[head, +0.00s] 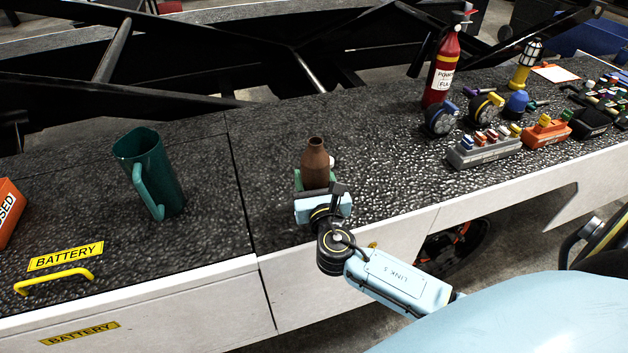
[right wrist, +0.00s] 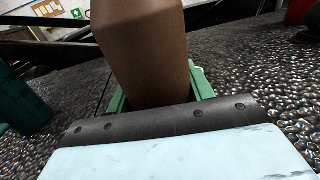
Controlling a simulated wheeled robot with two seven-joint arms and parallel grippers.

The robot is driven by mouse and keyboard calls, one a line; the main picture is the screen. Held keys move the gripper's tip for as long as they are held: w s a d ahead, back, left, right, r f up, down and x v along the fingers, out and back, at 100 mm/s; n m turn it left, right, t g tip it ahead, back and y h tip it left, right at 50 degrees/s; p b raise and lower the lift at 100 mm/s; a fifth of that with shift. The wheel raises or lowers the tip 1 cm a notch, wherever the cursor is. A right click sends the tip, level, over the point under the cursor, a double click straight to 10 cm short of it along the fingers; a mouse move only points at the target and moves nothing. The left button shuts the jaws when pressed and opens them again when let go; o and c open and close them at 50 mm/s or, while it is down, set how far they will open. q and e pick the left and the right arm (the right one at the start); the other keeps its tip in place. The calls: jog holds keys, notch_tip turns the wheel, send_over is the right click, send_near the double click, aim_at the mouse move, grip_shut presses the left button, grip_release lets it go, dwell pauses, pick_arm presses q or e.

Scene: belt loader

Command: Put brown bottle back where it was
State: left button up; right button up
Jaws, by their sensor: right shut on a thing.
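The brown bottle (head: 316,162) stands upright over the dark textured deck, near the middle of the head view. My right gripper (head: 315,183) is shut on it, with green fingers on both sides of its lower part. In the right wrist view the bottle (right wrist: 146,50) fills the space between the green fingers (right wrist: 158,95). The bottle's base is hidden by my gripper, so I cannot tell whether it touches the deck. My left gripper is not in view.
A green jug (head: 152,175) stands to the left. A fire extinguisher (head: 442,70), rolls of tape (head: 440,118) and a grey tray of coloured items (head: 484,150) are at the right. A yellow handle (head: 53,280) is at the front left. The deck between jug and bottle is clear.

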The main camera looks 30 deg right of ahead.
jog(key=o, duration=1.2)
jog(key=shift+r, duration=0.15)
jog(key=v, duration=1.2)
jog(key=shift+p, duration=0.3)
